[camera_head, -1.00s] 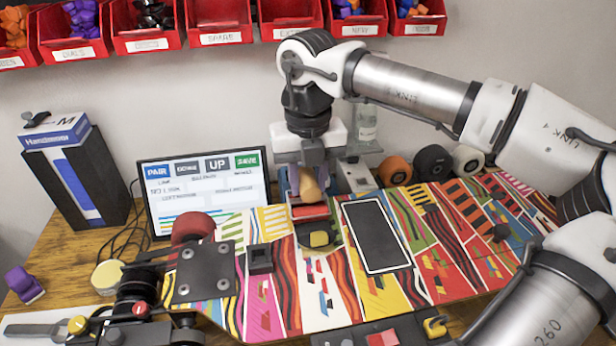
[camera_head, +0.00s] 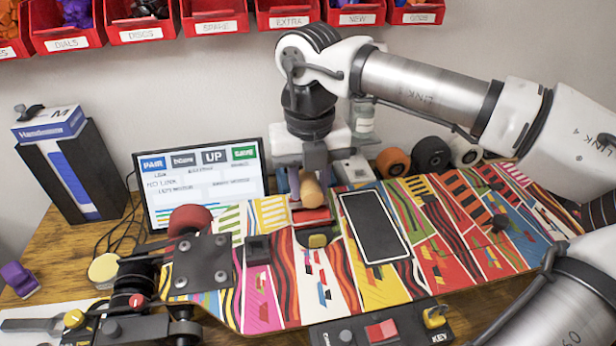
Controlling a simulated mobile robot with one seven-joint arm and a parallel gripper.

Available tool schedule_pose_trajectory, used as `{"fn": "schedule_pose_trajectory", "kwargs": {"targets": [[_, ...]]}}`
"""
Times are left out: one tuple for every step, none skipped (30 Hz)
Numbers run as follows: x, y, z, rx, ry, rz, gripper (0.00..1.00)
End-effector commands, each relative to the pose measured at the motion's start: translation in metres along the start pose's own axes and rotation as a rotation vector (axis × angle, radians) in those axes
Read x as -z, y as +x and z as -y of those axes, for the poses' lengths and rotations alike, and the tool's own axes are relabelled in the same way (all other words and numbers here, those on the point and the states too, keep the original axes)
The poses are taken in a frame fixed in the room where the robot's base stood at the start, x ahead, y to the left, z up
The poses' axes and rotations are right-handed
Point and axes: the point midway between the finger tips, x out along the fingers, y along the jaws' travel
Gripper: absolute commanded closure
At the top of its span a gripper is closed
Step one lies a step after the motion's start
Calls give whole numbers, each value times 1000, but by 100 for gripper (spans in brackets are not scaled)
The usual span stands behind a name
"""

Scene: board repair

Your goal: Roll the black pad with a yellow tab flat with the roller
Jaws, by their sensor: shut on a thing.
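My gripper (camera_head: 312,172) is shut on the roller, which has a tan wooden handle (camera_head: 311,190) and a red roller head (camera_head: 311,216). The roller head is low over the patterned board (camera_head: 350,290), on or just above the far part of the black pad (camera_head: 333,236). The pad's yellow tab (camera_head: 317,241) shows just in front of the roller. The roller hides much of the pad, and I cannot tell if they touch.
A larger black pad with a white border (camera_head: 375,225) lies to the right. A small black block (camera_head: 258,249) is on the left. A monitor (camera_head: 200,185) stands behind, wheels (camera_head: 432,155) at back right, and a switch box (camera_head: 382,331) in front.

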Motion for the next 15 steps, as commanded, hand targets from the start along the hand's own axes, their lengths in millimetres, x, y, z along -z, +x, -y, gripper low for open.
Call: {"fn": "schedule_pose_trajectory", "kwargs": {"targets": [[3, 1, 1, 0, 1, 0, 87], [5, 1, 1, 0, 1, 1, 87], [8, 1, 0, 0, 1, 1, 87], [10, 2, 0, 0, 0, 1, 87], [12, 2, 0, 0, 0, 1, 87], [15, 2, 1, 1, 2, 1, 87], [17, 2, 1, 1, 2, 1, 87], [19, 2, 1, 1, 1, 1, 87], [20, 2, 0, 1, 1, 1, 87], [21, 2, 0, 1, 1, 1, 87], [22, 2, 0, 1, 1, 1, 87], [22, 2, 0, 1, 0, 1, 87], [21, 2, 0, 1, 0, 1, 87], [20, 2, 0, 0, 0, 1, 87], [19, 2, 0, 0, 0, 1, 87]]}}
